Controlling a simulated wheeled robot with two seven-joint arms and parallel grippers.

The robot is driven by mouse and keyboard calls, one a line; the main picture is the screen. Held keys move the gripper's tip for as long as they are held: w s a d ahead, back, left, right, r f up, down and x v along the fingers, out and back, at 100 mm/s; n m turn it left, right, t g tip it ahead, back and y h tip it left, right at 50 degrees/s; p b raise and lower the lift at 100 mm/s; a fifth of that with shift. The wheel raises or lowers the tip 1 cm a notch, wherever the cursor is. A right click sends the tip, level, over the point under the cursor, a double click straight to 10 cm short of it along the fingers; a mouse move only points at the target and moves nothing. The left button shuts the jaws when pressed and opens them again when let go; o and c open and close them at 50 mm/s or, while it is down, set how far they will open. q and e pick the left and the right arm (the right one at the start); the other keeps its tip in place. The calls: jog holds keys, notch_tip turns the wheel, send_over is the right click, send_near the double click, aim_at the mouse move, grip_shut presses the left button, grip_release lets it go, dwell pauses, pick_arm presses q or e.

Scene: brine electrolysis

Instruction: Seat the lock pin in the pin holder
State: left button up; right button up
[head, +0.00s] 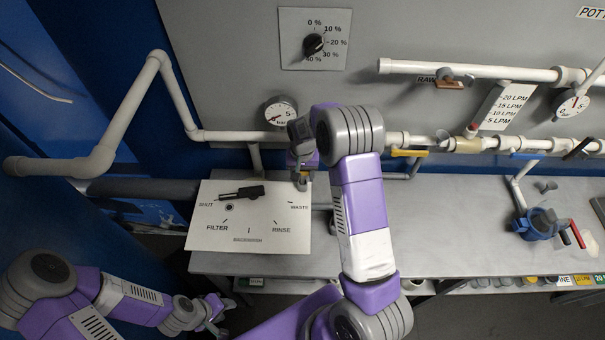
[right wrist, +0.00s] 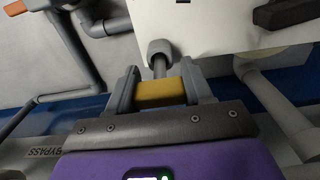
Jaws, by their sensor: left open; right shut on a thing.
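My right gripper (head: 302,182) is at the right edge of the white valve plate (head: 250,232). In the right wrist view, my right gripper (right wrist: 162,88) is shut on the yellow grip of the lock pin (right wrist: 160,93). The pin's grey shaft points away from the gripper to the dark mouth of a grey round socket, which looks like the pin holder (right wrist: 158,46), beside the plate's edge. I cannot tell how deep the shaft is in it. My left gripper (head: 216,312) is open and empty, low at the left, away from the plate.
A black lever (head: 242,192) lies across the plate near SHUT. White pipes (head: 240,136) and a pressure gauge (head: 281,112) are behind. A blue clamp (head: 537,224) stands on the grey bench (head: 450,225) at the right. The bench's middle is clear.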

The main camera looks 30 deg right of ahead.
jog(key=shift+f+b, duration=0.35)
jog(key=shift+f, duration=0.1)
dwell(0.5)
jog(key=shift+s, duration=0.1)
jog(key=o, duration=1.1)
jog(key=shift+r, duration=0.1)
notch_tip(320, 180, up, 8)
jog(key=shift+f, duration=0.25)
